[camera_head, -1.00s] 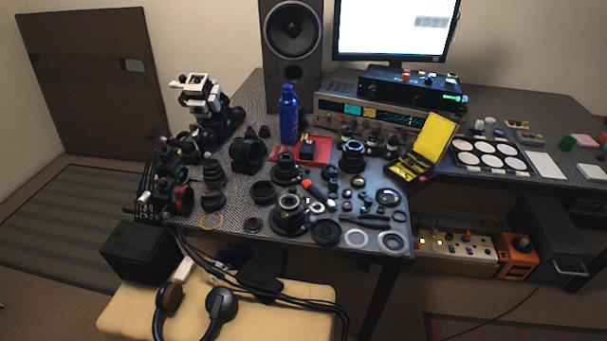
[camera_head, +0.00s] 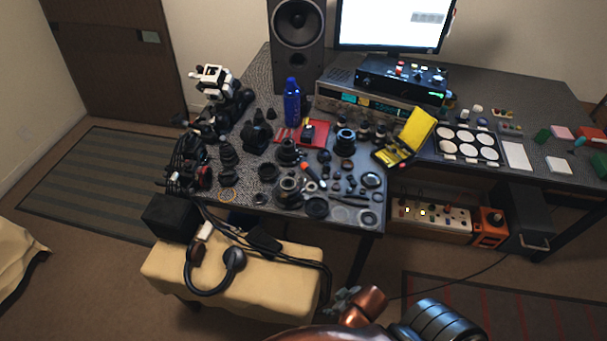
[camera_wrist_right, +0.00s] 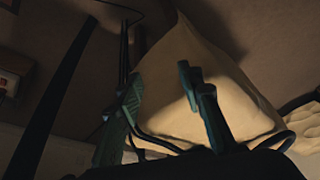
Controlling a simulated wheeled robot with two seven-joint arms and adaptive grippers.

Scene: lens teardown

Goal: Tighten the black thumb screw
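I cannot pick out the black thumb screw among the many small dark parts on the desk. The dark lens parts crowd the desk's front left, including a wide lens barrel (camera_head: 290,192) near the front edge and an upright lens piece (camera_head: 345,142) behind it. My right gripper (camera_head: 342,297) is low in front of the desk, just right of the cream bench, and away from all the parts. In the right wrist view its two teal fingers (camera_wrist_right: 160,85) stand apart with nothing between them. My left gripper is not in view.
The cream bench (camera_head: 255,285) carries headphones (camera_head: 234,259) and dark cables. A blue bottle (camera_head: 292,103), a yellow case (camera_head: 410,137) and a palette of white discs (camera_head: 468,146) stand on the desk (camera_head: 505,95). A power strip (camera_head: 434,217) sits below.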

